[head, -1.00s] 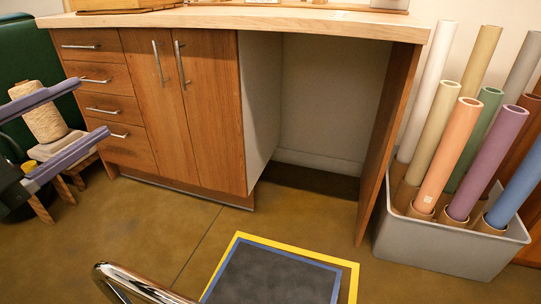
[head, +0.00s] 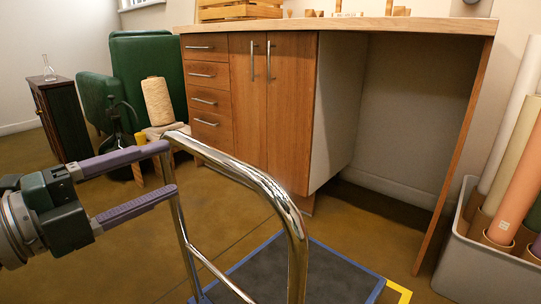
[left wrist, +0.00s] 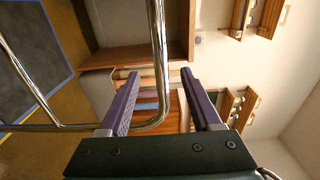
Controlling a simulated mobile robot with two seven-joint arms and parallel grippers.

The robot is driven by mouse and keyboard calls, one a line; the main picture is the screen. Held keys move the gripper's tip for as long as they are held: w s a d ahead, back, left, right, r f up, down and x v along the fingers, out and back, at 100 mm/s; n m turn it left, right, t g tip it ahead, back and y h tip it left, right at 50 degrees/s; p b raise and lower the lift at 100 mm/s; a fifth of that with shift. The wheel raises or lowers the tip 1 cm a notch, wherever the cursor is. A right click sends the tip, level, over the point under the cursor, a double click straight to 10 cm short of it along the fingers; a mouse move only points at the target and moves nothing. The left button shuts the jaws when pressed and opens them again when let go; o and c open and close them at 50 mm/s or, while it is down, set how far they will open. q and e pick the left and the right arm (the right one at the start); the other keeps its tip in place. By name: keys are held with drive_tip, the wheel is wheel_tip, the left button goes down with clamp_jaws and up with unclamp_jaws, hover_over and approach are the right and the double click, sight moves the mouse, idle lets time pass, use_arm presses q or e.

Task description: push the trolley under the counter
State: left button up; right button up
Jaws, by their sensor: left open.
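The trolley's chrome handle (head: 290,215) rises in the foreground of the head view and curves left and down. A dark deck with blue edging (head: 310,275) lies low behind it; it also shows in the left wrist view (left wrist: 30,55). My left gripper (head: 171,170) is open, its purple fingertips at the handle's left post. In the left wrist view the chrome bar (left wrist: 157,60) appears between the open fingers (left wrist: 160,75); I cannot tell whether it touches them. The wooden counter (head: 350,25) stands behind, with an open bay (head: 400,120) under its right part. My right gripper is not in view.
A grey bin (head: 480,275) of paper rolls stands right of the counter's end panel (head: 462,150). Drawers and doors (head: 268,120) fill the counter's left part. A green chair (head: 150,65), a thread cone (head: 157,100) and a dark cabinet (head: 62,120) are at left.

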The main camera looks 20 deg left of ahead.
sight(202, 159)
use_arm(q)
drive_tip(key=x, duration=0.8)
drive_tip(key=shift+w+d+f, duration=0.1)
drive_tip(key=shift+w+d, duration=0.15)
drive_tip(key=shift+w, duration=0.05)
drive_tip(key=c, duration=1)
clamp_jaws()
drive_tip(key=shift+f, duration=0.15)
